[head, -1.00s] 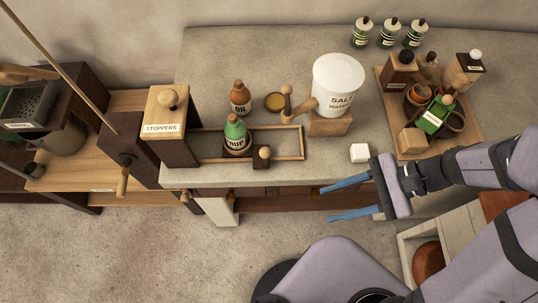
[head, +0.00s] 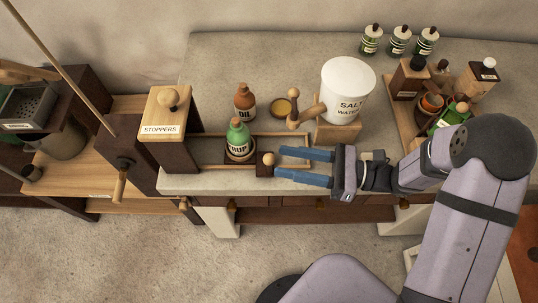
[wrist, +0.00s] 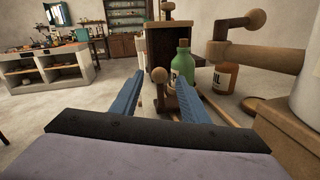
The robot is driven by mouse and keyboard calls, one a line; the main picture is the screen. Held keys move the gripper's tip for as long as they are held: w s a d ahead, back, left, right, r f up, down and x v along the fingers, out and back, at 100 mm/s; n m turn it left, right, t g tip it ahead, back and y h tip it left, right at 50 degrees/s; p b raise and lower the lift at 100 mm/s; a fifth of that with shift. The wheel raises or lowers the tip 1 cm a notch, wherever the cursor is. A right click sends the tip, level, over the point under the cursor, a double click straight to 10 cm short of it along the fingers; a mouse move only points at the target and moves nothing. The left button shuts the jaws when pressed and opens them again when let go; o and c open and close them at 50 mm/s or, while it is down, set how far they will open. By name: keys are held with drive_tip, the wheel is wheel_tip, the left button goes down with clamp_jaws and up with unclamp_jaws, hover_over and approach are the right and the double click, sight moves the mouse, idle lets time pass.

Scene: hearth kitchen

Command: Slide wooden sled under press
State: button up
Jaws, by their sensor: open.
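The wooden sled (head: 264,171) is a dark block with a round pale knob, at the front of a wooden rail frame (head: 296,136) on the counter. A green syrup bottle (head: 238,139) stands on the sled's left part. The press (head: 167,127) is a wooden block labelled STOPPERS, at the left end of the rails. My gripper (head: 278,163) is open and empty, its blue fingers pointing left just right of the knob. In the wrist view, the knob (wrist: 159,76) shows between the open fingertips, apart from them as far as I can tell.
A brown oil bottle (head: 245,102) and a small amber dish (head: 282,107) stand behind the rails. A white salt water tub (head: 348,91) with a wooden tap sits behind my gripper. A tray of bottles and pots (head: 403,118) is at the right.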

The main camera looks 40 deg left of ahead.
sight(269, 159)
drive_tip(key=shift+p+x, duration=0.55)
drive_tip(key=shift+x, duration=2.05)
